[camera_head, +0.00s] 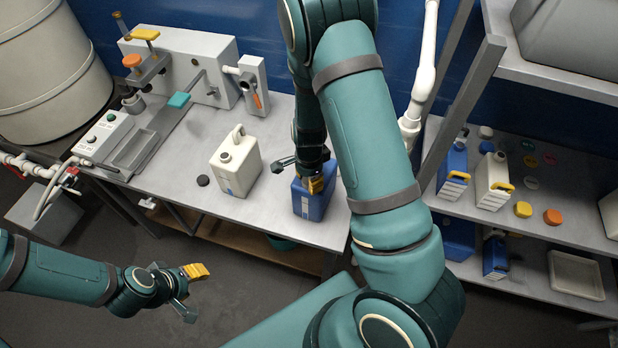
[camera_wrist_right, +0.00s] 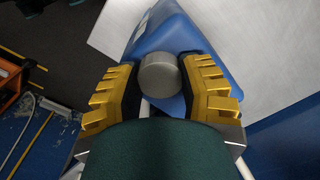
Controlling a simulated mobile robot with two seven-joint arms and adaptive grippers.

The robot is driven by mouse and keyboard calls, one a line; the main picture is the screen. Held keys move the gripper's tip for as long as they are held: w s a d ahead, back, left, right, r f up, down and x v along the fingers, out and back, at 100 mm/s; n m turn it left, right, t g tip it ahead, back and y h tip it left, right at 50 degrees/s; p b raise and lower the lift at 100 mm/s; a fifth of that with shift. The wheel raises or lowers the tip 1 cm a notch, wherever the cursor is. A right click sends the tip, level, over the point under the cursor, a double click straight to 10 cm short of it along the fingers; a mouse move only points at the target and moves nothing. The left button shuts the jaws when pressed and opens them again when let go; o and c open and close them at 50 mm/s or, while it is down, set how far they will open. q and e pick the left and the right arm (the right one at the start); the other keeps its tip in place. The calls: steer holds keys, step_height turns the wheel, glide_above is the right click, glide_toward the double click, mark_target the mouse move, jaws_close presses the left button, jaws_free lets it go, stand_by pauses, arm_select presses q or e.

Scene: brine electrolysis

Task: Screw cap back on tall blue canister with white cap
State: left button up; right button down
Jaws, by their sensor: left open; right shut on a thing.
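The tall blue canister (camera_head: 312,201) stands near the front right edge of the workbench. It also shows in the right wrist view (camera_wrist_right: 180,38), below the fingers. My right gripper (camera_head: 314,181) points down over its top. In the right wrist view the gripper (camera_wrist_right: 160,82) is shut on the round cap (camera_wrist_right: 160,74), which looks light grey there. The cap sits over the canister's top; the thread is hidden, so I cannot tell how it is seated. In the head view the gripper hides the cap. My left gripper (camera_head: 190,288) is open and empty, in front of the bench.
A white jug (camera_head: 236,165) stands left of the canister on the workbench (camera_head: 270,219), with a dark round cap (camera_head: 203,180) beside it. A grey machine (camera_head: 190,65) fills the back left. Shelves at right (camera_head: 540,215) hold more canisters and loose caps.

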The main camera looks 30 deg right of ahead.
steer(key=m+p, duration=0.1)
steer(key=m, duration=0.2)
steer(key=shift+r, duration=0.15)
steer(key=shift+m+p, duration=0.3)
steer(key=shift+m, duration=0.2)
steer(key=shift+m+p, duration=0.35)
steer(key=shift+m, duration=1.65)
steer(key=c, duration=0.5)
jaws_free()
step_height(320, 180, up, 12)
